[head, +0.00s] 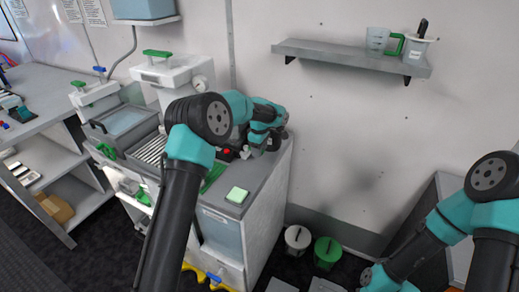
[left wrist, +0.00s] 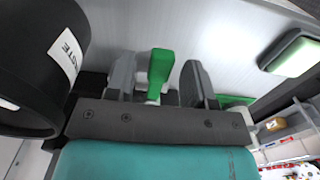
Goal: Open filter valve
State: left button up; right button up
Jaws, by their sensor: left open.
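In the left wrist view a green lever handle (left wrist: 158,68), which looks like the valve handle, stands between the two grey fingers of my left gripper (left wrist: 157,84). The fingers are apart, one on each side of it. I see a gap on each side, so they do not appear closed on it. In the head view my left arm reaches over the cabinet's back right corner and largely hides the gripper and handle.
A black labelled cylinder (left wrist: 40,65) stands close left of the fingers in the left wrist view. The cabinet top holds a pale green pad (head: 237,195) and a red button (head: 227,152). A wall shelf (head: 350,57) carries a jug; two buckets (head: 327,252) stand on the floor.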

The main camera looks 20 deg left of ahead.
pick_arm(q)
jog(key=shift+c, duration=0.2)
grip_shut()
jog(key=shift+s+a, duration=0.1)
